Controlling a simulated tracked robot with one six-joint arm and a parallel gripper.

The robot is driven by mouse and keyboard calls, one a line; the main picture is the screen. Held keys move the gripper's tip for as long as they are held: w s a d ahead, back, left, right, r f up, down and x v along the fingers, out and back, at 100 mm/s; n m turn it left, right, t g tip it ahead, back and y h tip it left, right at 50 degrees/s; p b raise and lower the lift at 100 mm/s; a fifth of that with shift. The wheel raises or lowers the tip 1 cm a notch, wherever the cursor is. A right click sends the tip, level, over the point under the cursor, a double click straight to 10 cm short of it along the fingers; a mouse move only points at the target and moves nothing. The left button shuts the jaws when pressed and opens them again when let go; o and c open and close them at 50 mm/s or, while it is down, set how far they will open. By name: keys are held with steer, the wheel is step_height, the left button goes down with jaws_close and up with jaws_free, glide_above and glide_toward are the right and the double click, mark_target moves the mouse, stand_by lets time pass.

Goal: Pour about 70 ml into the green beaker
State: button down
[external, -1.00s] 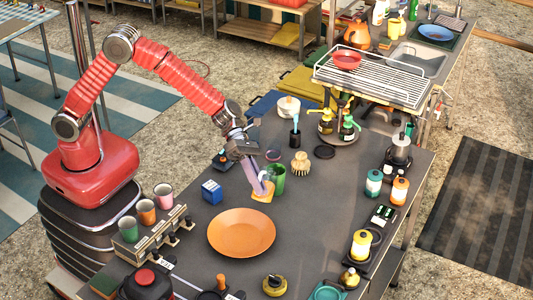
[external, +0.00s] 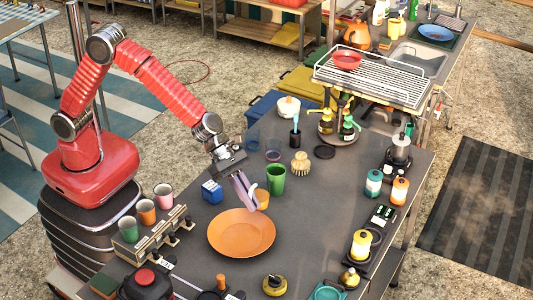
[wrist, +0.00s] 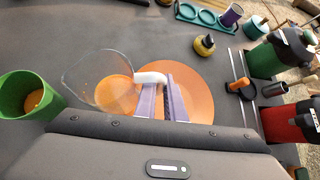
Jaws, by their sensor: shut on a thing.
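The green beaker (external: 276,179) stands upright on the dark counter. In the wrist view it is at the left edge (wrist: 17,95), with some orange liquid (wrist: 34,100) at its bottom. My gripper (external: 245,190), with lilac fingers, is left of the beaker, near the orange plate (external: 241,234). In the wrist view my gripper (wrist: 162,92) is shut on the white handle (wrist: 150,77) of a clear jug (wrist: 84,80). Orange liquid (wrist: 117,95) shows in the jug. The jug is apart from the beaker; no stream is visible between them.
Behind the beaker are a brush (external: 300,163) and a dark round lid (external: 324,152). Canisters (external: 374,183) line the right side.

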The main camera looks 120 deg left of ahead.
steer(key=shift+d+f+m+y, duration=0.1)
steer(key=shift+d+m+y, duration=0.3)
steer(key=shift+d+y, duration=0.25)
steer(key=shift+d, duration=0.1)
stand_by(0.4)
